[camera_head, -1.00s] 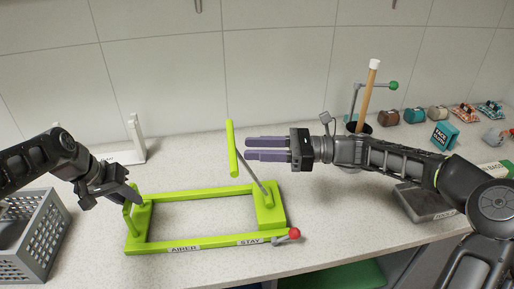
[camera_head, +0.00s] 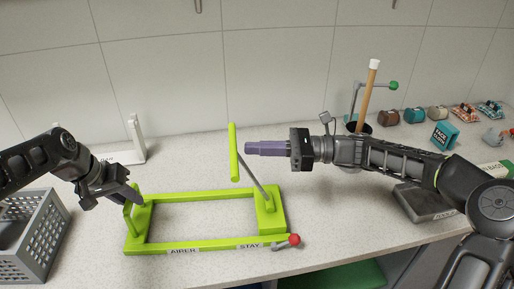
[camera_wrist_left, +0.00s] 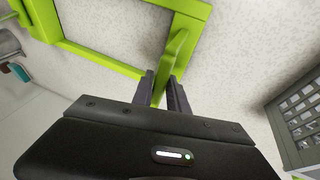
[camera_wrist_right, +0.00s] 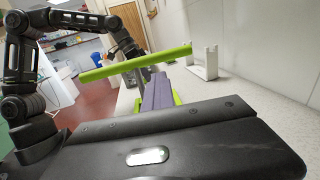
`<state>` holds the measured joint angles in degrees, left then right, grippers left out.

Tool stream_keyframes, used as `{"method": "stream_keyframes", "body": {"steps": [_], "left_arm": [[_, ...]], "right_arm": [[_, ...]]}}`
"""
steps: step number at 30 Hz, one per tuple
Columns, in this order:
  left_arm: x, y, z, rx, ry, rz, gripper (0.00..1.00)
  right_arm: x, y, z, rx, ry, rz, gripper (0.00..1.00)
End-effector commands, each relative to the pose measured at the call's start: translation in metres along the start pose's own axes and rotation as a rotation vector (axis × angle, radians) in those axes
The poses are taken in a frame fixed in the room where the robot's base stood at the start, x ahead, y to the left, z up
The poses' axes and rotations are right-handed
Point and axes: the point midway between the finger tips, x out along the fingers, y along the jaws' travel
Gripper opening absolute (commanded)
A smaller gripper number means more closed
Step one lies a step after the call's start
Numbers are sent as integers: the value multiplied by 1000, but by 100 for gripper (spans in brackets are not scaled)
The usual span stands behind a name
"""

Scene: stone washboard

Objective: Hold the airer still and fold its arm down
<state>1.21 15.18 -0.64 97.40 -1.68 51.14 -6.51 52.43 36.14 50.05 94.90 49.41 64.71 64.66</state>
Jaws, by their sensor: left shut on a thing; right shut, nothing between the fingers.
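The airer is a green rectangular frame (camera_head: 205,246) lying on the counter, labelled "AIRER" and "STAY". Its arm is a grey rod rising from the block at the right end, topped by a green bar (camera_head: 233,152); it stands up, leaning left. A lever with a red knob (camera_head: 294,240) sits at the front right corner. My left gripper (camera_head: 133,204) is shut on the upright green handle (camera_wrist_left: 178,55) at the airer's left end. My right gripper (camera_head: 248,148) is shut and empty, its purple fingers just right of the green bar. Whether they touch it I cannot tell.
A grey crate (camera_head: 38,235) stands at the left front. A white stand (camera_head: 137,138) is behind the airer. A pot with a wooden stick (camera_head: 368,95), several jars and a teal box (camera_head: 444,135) are at the right rear.

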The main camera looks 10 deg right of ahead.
Motion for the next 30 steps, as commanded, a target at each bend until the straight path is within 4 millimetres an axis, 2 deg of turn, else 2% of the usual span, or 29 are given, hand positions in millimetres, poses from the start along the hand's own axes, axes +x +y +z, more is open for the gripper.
{"method": "stream_keyframes", "body": {"steps": [23, 30], "left_arm": [[-1, -1, -1, -2, 4, -1, 0], [-1, -1, -1, -3, 5, -1, 0]], "right_arm": [[0, 0, 0, 0, 0, 0, 0], [0, 0, 0, 0, 0, 0, 18]]}}
